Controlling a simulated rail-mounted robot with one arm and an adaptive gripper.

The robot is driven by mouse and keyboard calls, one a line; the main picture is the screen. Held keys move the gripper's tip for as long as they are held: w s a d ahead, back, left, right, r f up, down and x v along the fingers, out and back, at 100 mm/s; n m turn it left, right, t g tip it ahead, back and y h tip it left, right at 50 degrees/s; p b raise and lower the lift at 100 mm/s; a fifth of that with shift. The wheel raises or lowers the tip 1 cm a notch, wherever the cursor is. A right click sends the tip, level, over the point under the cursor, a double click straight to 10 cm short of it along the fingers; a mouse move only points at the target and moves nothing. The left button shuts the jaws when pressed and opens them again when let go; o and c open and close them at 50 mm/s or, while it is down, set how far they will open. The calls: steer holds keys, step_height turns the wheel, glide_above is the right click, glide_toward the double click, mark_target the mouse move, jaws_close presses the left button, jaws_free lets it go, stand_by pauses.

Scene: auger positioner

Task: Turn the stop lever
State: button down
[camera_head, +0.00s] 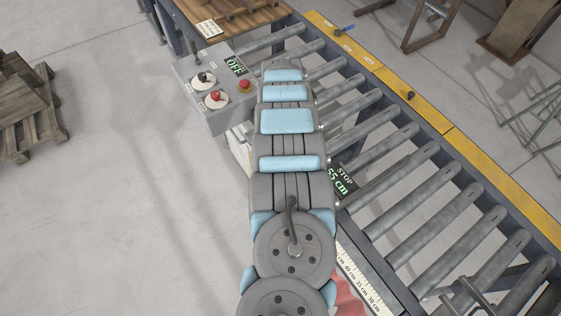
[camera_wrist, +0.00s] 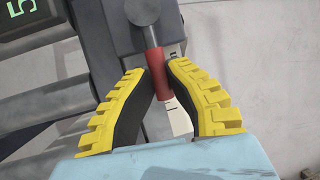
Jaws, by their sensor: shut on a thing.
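In the wrist view, the stop lever (camera_wrist: 158,72) is a red handle on a thin grey rod, running up to a round grey pivot on a dark grey block. My gripper (camera_wrist: 159,69) has yellow-backed, black-padded fingers. They are shut on the red handle, with their tips on either side of it. The lower end of the handle shows between the fingers. In the head view, my arm hides the lever and the gripper. A stop display (camera_head: 342,182) there reads STOP 55 cm, and part of a green display (camera_wrist: 20,12) shows in the wrist view.
A roller conveyor (camera_head: 420,165) with a yellow side rail (camera_head: 375,68) runs along the right. A control box (camera_head: 213,95) with a black knob, a red knob, a red button and an OFF display stands left of my arm. A wooden pallet (camera_head: 30,110) lies far left. Floor between is clear.

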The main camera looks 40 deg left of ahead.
steer(key=shift+f, duration=0.1)
steer(key=c, duration=1)
jaws_free()
steer(key=shift+d, duration=0.1)
steer(key=shift+v, duration=6)
